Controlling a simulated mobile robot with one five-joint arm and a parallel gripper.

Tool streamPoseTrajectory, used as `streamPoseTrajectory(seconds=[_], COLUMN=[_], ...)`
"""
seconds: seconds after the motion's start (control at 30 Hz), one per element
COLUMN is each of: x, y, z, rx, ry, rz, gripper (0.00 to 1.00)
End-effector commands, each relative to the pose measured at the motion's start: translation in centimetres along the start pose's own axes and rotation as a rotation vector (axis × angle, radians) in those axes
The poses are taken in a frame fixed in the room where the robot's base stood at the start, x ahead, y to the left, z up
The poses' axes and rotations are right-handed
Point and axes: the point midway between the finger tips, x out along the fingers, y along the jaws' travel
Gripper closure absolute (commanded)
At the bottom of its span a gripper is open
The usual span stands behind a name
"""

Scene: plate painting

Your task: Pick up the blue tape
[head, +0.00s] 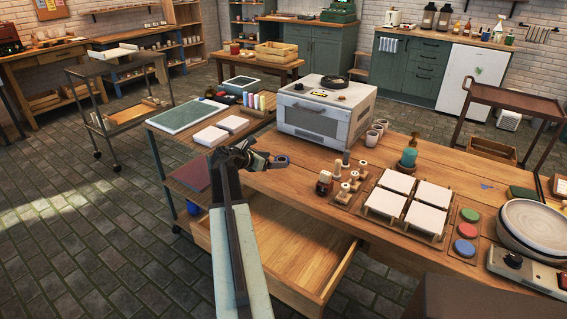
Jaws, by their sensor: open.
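My gripper (268,161) is open at the end of my arm, above the left end of the wooden workbench. A small dark blue-grey ring (282,161) shows at its fingertips. I cannot tell whether this ring is the blue tape or part of my gripper, or whether it touches the bench. A tiny flat blue patch (487,186) lies on the bench at the right, too small to identify.
The wooden workbench (330,149) has an open drawer (285,240) below my arm. A white oven (325,110) stands behind my gripper. Small jars, spools and white tiles (397,181) stand to the right. A cart (160,133) with trays stands at the left.

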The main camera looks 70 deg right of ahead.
Motion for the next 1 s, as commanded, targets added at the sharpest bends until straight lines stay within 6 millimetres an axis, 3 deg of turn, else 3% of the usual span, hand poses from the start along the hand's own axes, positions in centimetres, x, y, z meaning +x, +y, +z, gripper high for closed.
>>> streamPoseTrajectory(seconds=[0.3,0.53,0.77,1.0], x=[4.8,4.9,4.9,4.8], y=[0.6,0.5,0.5,0.5], z=[-0.4,-0.1,-0.2,-0.1], rx=[0.001,0.001,0.0,0.0], ry=[0.001,0.001,0.001,0.001], rz=[0.0,0.002,0.002,0.002], gripper=[0.2,0.2,0.84,0.85])
